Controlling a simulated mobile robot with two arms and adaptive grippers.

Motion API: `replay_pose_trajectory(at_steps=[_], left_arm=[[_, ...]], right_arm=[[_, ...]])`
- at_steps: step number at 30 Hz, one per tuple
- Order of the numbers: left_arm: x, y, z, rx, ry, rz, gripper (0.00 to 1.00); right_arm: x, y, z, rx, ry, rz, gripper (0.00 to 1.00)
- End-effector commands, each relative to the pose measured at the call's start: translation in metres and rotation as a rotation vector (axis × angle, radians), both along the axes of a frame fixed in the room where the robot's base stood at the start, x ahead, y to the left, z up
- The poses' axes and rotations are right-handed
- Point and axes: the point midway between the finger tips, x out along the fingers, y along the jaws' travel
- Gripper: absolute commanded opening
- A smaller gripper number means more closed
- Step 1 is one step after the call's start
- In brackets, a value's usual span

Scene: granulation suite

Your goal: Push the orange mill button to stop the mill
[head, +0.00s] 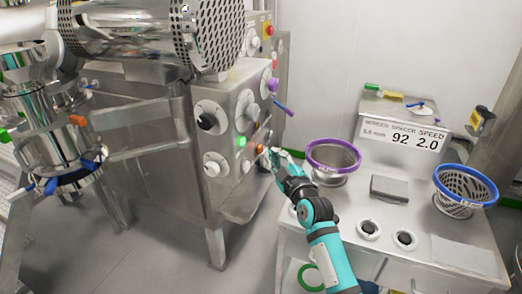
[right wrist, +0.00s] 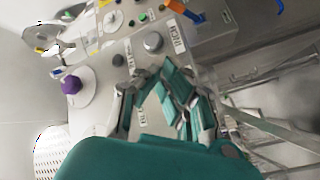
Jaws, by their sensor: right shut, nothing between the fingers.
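The orange mill button (head: 259,149) is on the steel control panel of the machine in the head view, just right of a green button (head: 241,142). My right gripper (head: 271,155) is shut and empty. Its fingertips appear just right of the orange button; I cannot tell whether they touch it. In the right wrist view the gripper (right wrist: 152,85) is in front of the panel, with dark knobs and labels behind it. I cannot pick out the orange button there. My left gripper is not in view.
A purple-rimmed sieve basket (head: 333,156) stands on the steel bench close right of my right gripper. A blue-rimmed basket (head: 466,188) is further right, and a display box (head: 401,135) is behind. Knobs, including a white-backed one (head: 207,121), surround the buttons.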

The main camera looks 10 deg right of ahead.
Motion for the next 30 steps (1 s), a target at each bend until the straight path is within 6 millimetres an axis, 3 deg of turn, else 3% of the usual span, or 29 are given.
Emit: replay_pose_trajectory(at_steps=[30], left_arm=[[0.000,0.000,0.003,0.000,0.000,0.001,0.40]], right_arm=[[0.007,0.010,0.001,0.001,0.000,0.001,0.00]])
